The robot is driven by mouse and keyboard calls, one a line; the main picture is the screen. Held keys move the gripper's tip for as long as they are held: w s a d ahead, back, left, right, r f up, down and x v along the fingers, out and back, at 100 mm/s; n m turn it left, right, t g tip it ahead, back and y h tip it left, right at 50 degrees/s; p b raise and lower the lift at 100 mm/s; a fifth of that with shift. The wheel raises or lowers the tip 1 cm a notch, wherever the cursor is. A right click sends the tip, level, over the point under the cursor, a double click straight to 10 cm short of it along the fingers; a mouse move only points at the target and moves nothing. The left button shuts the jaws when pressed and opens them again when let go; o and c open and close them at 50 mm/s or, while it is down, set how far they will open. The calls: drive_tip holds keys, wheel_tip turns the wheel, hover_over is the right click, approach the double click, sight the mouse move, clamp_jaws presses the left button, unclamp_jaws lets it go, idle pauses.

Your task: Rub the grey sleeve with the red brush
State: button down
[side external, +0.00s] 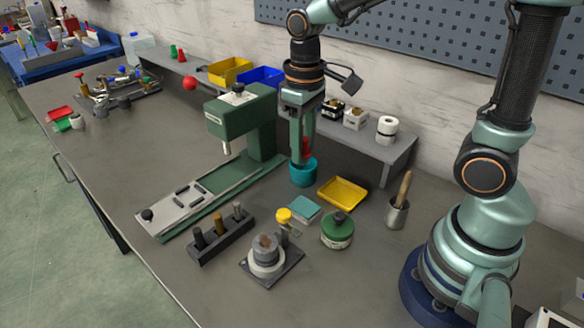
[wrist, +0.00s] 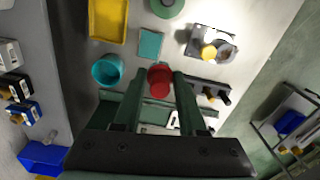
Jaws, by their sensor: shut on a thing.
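My gripper (side external: 301,150) points down over the teal cup (side external: 303,174), at the middle of the bench. It is shut on the red brush (side external: 307,147), which is partly hidden by the fingers. In the wrist view the round red end of the brush (wrist: 160,80) shows between the fingertips, and the teal cup (wrist: 107,71) is beside it to the left. The side view does not show clearly whether the brush's lower end is in the cup. The grey sleeve (side external: 265,245) stands on a square plate toward the front, apart from my gripper; it also shows in the wrist view (wrist: 226,50).
A green press (side external: 240,115) stands left of my gripper. A yellow tray (side external: 343,193), teal block (side external: 304,210), green round pot (side external: 337,232) and yellow-topped piece (side external: 284,216) lie near the sleeve. A peg rack (side external: 220,240) is left of it. A raised shelf (side external: 385,147) runs behind.

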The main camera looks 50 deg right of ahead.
drive_tip(key=s+a+f+n, duration=0.1)
drive_tip(key=s+a+n, duration=0.25)
drive_tip(key=a, duration=0.25)
drive_tip(key=s+a+f+n, duration=0.1)
drive_tip(key=s+a+n, duration=0.1)
drive_tip(key=a+n, duration=0.3)
drive_tip(key=m, duration=0.1)
hover_over(274, 245)
drive_tip(key=s, duration=0.2)
drive_tip(key=shift+f, duration=3.1)
drive_tip(key=shift+w+f, duration=0.15)
drive_tip(key=shift+f, duration=0.8)
drive_tip(key=shift+w, duration=3.45)
drive_tip(key=shift+s, duration=3.5)
drive_tip(key=shift+s+a, duration=0.15)
drive_tip(key=shift+a, duration=0.1)
drive_tip(key=shift+w+a, duration=0.4)
drive_tip(key=shift+w, duration=0.05)
drive_tip(key=shift+w+a, duration=0.15)
drive_tip(key=shift+w, duration=2.9)
drive_tip(key=shift+s+d, duration=0.2)
drive_tip(key=shift+s, duration=3.4)
wheel_tip(274, 245, up, 8)
drive_tip(key=shift+r, duration=0.15)
